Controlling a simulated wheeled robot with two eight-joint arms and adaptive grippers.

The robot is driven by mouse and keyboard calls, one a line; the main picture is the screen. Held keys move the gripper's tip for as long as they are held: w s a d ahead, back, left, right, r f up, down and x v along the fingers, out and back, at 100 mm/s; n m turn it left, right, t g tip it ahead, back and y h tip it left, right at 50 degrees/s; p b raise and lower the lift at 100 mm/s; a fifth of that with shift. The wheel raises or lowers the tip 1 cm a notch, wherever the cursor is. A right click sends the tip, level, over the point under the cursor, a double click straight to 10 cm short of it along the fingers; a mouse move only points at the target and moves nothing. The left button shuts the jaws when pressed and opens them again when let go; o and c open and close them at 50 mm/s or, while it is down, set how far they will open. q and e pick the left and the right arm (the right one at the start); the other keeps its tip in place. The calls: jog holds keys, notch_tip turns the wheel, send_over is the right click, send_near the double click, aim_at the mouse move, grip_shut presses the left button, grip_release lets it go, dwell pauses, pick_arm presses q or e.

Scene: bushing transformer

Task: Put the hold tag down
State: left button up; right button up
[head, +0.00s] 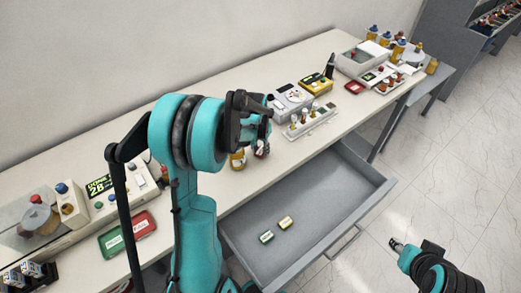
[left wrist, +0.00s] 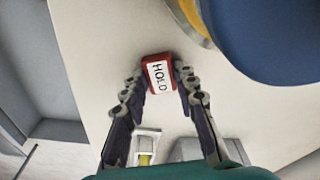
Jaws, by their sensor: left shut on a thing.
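The hold tag (left wrist: 158,74) is a small red block with a white face reading HOLD, seen in the left wrist view. My left gripper (left wrist: 161,80) is shut on it, with one finger on each side. In the head view my left gripper (head: 258,132) is over the front part of the workbench, near the open drawer. The tag cannot be made out clearly there because the gripper and nearby small items crowd it. My right gripper (head: 396,244) is at the lower right, over the floor, away from the bench. Its finger opening is too small to judge.
A green tray (head: 111,241) and a red tray (head: 142,224) sit at the bench's left. A yellow bottle (head: 238,160) stands near my left gripper. Devices and bottles crowd the far right.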

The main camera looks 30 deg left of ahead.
pick_arm(q)
jog(key=shift+r, duration=0.1)
jog(key=o, duration=0.8)
jog(key=shift+o, duration=0.2)
